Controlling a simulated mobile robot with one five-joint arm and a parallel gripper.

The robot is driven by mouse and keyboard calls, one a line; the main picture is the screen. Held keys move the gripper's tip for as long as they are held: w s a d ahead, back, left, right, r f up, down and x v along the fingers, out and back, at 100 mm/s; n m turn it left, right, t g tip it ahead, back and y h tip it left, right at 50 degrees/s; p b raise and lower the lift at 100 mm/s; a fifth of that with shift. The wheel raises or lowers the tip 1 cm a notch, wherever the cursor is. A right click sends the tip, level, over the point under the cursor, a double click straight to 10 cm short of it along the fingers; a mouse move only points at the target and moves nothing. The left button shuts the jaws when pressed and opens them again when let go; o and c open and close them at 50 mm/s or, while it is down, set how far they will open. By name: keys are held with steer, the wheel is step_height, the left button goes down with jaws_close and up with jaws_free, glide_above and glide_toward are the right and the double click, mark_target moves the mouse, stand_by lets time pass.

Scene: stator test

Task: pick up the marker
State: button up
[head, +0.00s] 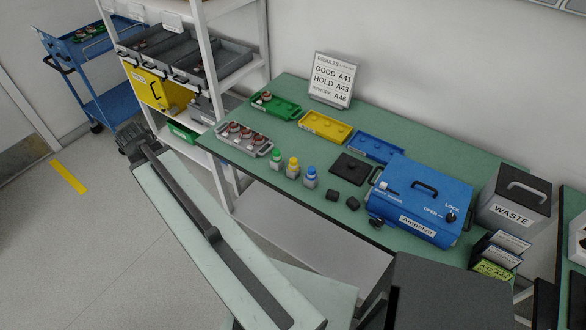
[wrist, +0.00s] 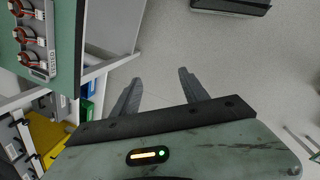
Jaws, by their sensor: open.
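I cannot make out for sure which thing is the marker. Three small grey pieces with coloured tops stand in a row on the green bench (head: 240,158): a green-topped one (head: 276,157), a yellow-topped one (head: 293,167) and a blue-topped one (head: 310,177). My gripper (head: 131,139) is off the bench's left end, over the floor side by the shelf. In the wrist view my gripper (wrist: 159,77) has its two fingers spread, with nothing between them but floor behind.
A grey tray with several round parts (head: 268,150) lies near the bench's left end. Green (head: 290,110), yellow (head: 324,127) and blue trays (head: 376,148) lie behind. A blue box (head: 425,200) and a waste bin (head: 513,198) stand right. A white-post shelf (head: 217,100) adjoins the bench.

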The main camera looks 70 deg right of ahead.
steer(key=s+d+n+g, duration=0.1)
steer(key=s+d, duration=0.5)
steer(key=d, duration=0.2)
steer(key=s+d+n, duration=0.1)
steer(key=s+d, duration=0.5)
steer(key=d, duration=0.2)
steer(key=n+g+h, duration=0.1)
steer(key=n+g, duration=0.1)
steer(key=n, duration=0.1)
glide_toward(292, 160)
steer(key=d+f, duration=0.1)
steer(key=f, duration=0.1)
steer(key=b+x, duration=0.2)
steer(key=b, duration=0.1)
steer(key=shift+s+f, duration=0.2)
steer(key=shift+f, duration=0.1)
steer(key=b+x, duration=0.5)
steer(key=shift+s+f, duration=0.15)
steer(key=shift+f, duration=0.05)
steer(key=shift+r, duration=0.2)
jaws_close()
